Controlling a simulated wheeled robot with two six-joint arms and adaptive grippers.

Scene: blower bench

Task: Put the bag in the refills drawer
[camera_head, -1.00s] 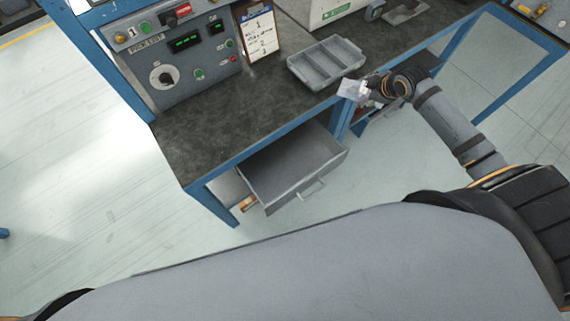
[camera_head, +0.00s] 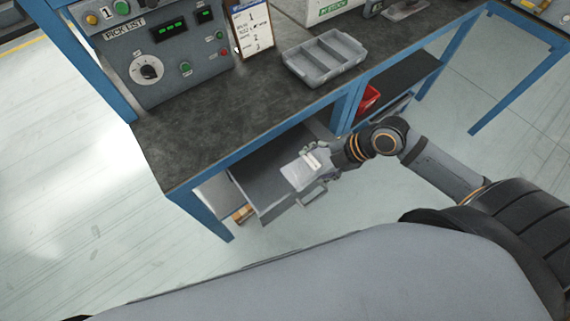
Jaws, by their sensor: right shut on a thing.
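A pale, see-through bag (camera_head: 299,173) with a white label is in my right gripper (camera_head: 316,161). The gripper is shut on it and holds it over the right part of an open grey drawer (camera_head: 262,180) under the bench. The drawer's handle (camera_head: 313,194) faces the front. No lettering on the drawer is readable, and the visible part of its floor looks bare; the bag and gripper hide its right side. I cannot tell whether the bag touches the drawer. My left gripper is not in view.
A grey divided tray (camera_head: 325,58) stands on the dark benchtop (camera_head: 225,115), beside a clipboard (camera_head: 251,27) and a control panel (camera_head: 165,50). A red bin (camera_head: 368,98) sits on a lower shelf right of the drawer. Blue bench legs (camera_head: 203,216) stand beside the drawer.

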